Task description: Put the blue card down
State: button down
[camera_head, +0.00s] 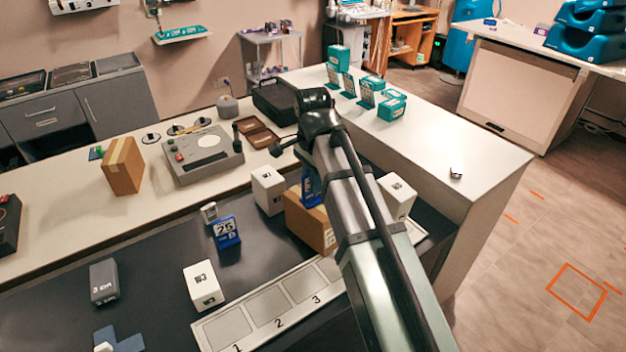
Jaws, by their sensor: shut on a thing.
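My arm reaches up the middle of the camera view and bends at a black joint. My gripper (309,170) is below that joint, largely hidden behind my own arm, with its fingertips not clearly seen. It is shut on the blue card (310,191), of which only a strip shows at the arm's left edge. The card is in front of a brown box (311,220) or just above it; I cannot tell whether it touches. A pale strip with numbered grey squares (269,305) lies at the front; 1, 2 and 3 are readable, and my arm covers its right part.
A blue "25" piece (226,232) stands on the dark mat (150,275). White blocks (203,286), (268,190), (397,197) and a grey block (104,281) stand around it. A control box (203,156) and black case (276,101) are behind. Bare mat lies left of the "25" piece.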

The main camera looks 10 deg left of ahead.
jog(key=shift+f, duration=0.1)
jog(key=c, duration=1.1)
grip_release()
jog(key=shift+r, duration=3.85)
